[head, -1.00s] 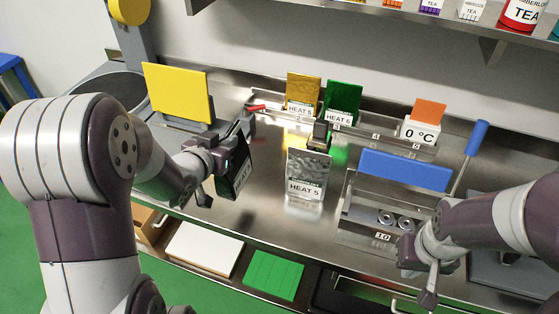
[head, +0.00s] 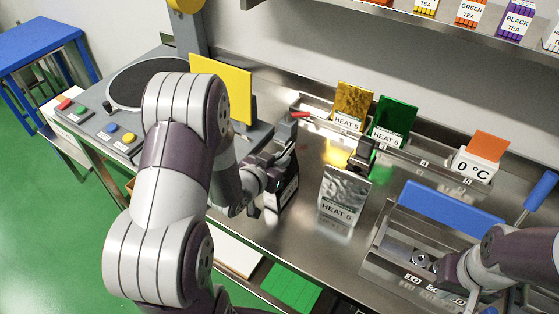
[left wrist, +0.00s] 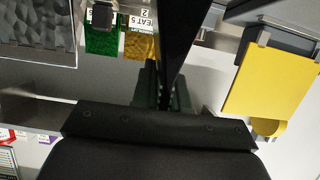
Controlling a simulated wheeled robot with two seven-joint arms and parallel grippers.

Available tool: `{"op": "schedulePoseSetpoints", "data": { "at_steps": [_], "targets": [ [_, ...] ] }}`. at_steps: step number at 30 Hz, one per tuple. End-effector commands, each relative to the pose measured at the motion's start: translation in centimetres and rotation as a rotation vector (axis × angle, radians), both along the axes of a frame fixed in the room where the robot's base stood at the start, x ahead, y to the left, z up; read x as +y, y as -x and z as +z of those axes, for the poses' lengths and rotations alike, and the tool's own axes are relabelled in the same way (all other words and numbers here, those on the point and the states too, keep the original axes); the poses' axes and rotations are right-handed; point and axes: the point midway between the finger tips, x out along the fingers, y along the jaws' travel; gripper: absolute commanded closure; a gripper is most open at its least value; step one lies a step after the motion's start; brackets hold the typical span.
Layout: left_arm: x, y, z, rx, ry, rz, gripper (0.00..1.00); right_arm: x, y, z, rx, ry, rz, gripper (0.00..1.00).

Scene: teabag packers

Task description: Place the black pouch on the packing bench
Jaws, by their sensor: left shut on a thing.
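The black pouch (head: 288,190) with a white label stands nearly upright over the steel bench (head: 262,222). My left gripper (head: 268,180) is shut on it. I cannot tell whether its lower edge touches the bench. In the left wrist view the pouch (left wrist: 177,40) shows nearly edge-on as a dark strip above the gripper body. My right gripper (head: 478,300) is at the lower right, partly cut off by the frame edge; its fingers are unclear.
A silver HEAT 5 pouch (head: 342,198) stands right of the black pouch. Gold (head: 352,103) and green (head: 390,120) pouches stand behind. A yellow panel (head: 225,88) is behind the left arm. A button panel (head: 112,130) and blue table (head: 40,45) are left.

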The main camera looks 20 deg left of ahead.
Motion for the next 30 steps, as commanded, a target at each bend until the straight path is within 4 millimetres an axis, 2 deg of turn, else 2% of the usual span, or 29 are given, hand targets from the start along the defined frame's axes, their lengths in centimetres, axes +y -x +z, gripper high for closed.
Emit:
{"op": "schedulePoseSetpoints", "data": {
  "at_steps": [4,5,6,7,17,19,30],
  "targets": [
    [0.0,0.0,-0.4,-0.001,0.0,0.0,1.0,0.0,0.0,-0.4,0.0,0.0,0.0,1.0],
    [0.0,0.0,-0.3,0.0,0.0,0.0,0.8,0.0,0.0,-0.3,0.0,0.0,0.0,1.0],
    [0.0,0.0,-0.2,0.0,0.0,0.0,0.67,0.0,0.0,-0.3,0.0,0.0,0.0,1.0],
    [0.0,0.0,-0.2,0.0,0.0,0.0,0.61,0.0,0.0,-0.3,0.0,0.0,0.0,1.0],
    [0.0,0.0,0.3,-0.001,0.0,0.0,0.61,0.0,0.0,0.2,0.0,0.0,0.0,1.0],
    [0.2,0.6,0.4,-0.002,-0.001,0.003,0.61,0.0,0.0,-0.1,0.0,0.0,0.0,1.0],
    [1.3,8.1,3.5,-0.002,0.0,0.006,0.61,0.0,0.0,-0.3,0.0,0.0,0.0,1.0]
  ]
}}
